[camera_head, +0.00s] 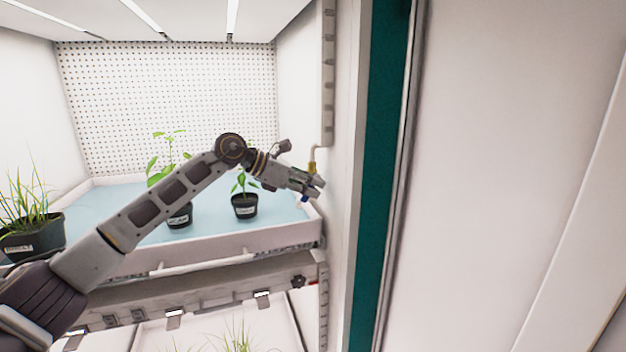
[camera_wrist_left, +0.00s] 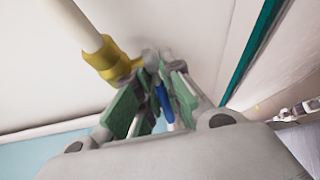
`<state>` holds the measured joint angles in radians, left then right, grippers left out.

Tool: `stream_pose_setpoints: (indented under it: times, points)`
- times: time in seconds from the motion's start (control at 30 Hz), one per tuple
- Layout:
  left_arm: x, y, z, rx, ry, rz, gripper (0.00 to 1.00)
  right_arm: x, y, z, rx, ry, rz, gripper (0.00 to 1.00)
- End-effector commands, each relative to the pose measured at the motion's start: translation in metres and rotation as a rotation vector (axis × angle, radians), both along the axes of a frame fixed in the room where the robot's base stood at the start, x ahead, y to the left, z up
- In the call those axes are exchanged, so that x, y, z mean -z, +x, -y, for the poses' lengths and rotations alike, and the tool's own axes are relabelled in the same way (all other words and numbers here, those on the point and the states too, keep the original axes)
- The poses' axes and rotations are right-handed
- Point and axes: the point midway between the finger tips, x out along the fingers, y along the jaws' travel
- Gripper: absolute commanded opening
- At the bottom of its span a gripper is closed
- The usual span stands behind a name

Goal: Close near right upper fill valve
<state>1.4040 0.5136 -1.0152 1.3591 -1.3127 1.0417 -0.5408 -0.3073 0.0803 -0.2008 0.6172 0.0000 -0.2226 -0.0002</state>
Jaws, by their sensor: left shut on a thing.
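The fill valve has a yellow body (camera_head: 312,168) at the lower end of a pale pipe on the chamber's right wall. In the left wrist view the yellow body (camera_wrist_left: 112,62) sits just left of my fingers, with a blue lever (camera_wrist_left: 163,101) between the green pads. My left gripper (camera_head: 308,189) is at the valve, shut on the blue lever. The blue lever also shows just below my fingertips in the head view (camera_head: 305,198). The lever's exact angle is hard to tell, as the fingers cover part of it. My right gripper is not in view.
The upper tray (camera_head: 240,248) holds potted plants: a small one (camera_head: 244,206) near the valve, a taller one (camera_head: 180,215) and a grassy one (camera_head: 32,235). A lower shelf with plants is beneath. The teal-edged door frame (camera_head: 378,180) stands close on the right.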

Motion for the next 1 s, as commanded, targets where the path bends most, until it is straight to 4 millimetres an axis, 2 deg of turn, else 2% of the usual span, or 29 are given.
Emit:
stream_pose_setpoints:
  times: [0.03,0.2,0.6,0.9,0.93,1.0]
  points:
    - [-0.007,0.002,-0.002,-0.006,0.015,-0.004,0.00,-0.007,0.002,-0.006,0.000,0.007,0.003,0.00]
    - [-0.007,0.001,-0.003,-0.006,0.065,-0.020,0.00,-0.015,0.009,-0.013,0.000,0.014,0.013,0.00]
    - [-0.006,0.001,-0.004,-0.007,0.113,-0.035,0.00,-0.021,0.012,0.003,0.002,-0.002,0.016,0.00]
    - [-0.006,0.001,-0.004,-0.007,0.112,-0.035,0.00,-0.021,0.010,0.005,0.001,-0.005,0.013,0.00]
    - [-0.006,0.001,-0.004,-0.007,0.112,-0.035,0.11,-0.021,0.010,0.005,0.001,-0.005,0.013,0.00]
    - [-0.006,0.001,-0.004,-0.007,0.113,-0.035,0.20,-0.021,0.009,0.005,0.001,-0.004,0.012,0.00]
